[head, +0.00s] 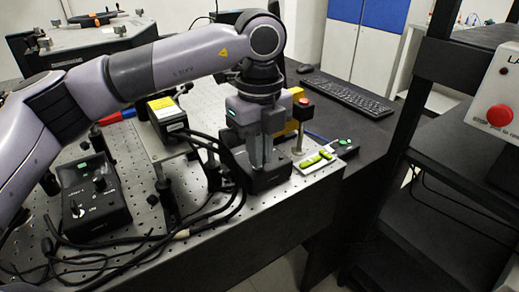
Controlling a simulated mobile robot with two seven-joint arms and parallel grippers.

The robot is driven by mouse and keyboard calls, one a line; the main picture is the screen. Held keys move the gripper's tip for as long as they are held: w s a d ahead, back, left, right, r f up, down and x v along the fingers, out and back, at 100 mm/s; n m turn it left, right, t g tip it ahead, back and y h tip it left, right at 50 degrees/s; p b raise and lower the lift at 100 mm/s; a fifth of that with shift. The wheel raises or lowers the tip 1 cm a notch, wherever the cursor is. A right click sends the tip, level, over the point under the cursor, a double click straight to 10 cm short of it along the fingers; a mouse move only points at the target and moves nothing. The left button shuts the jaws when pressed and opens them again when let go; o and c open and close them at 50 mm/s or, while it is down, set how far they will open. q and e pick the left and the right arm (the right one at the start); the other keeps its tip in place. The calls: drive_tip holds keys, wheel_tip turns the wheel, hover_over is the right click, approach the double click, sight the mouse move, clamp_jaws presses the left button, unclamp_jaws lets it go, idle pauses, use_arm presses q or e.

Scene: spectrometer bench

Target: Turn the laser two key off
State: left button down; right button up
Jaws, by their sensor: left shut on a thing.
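My left gripper (261,158) points straight down over a black control box (272,181) near the right edge of the perforated metal bench. Its fingers are shut at the top of this box, where they and the gripper body hide the controls. The laser two key itself does not show; it appears to be between the fingertips. I cannot read its angle or a label on this box. A similar black box (95,205), labelled as a laser box, stands at the left with its key and knob in view. My right gripper is not in view.
Black cables (190,232) loop across the bench front. A yellow-topped device (167,113) on a raised plate stands left of the gripper. Close right are a red-topped post (304,103) and a white tray (314,165) with green pieces. A keyboard (346,95) lies behind.

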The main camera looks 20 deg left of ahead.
use_arm(q)
drive_tip(key=shift+r, duration=0.15)
drive_tip(key=c, duration=1.3)
unclamp_jaws()
drive_tip(key=shift+o, duration=0.2)
wheel_tip(320, 180, up, 7)
drive_tip(key=shift+r, duration=0.1)
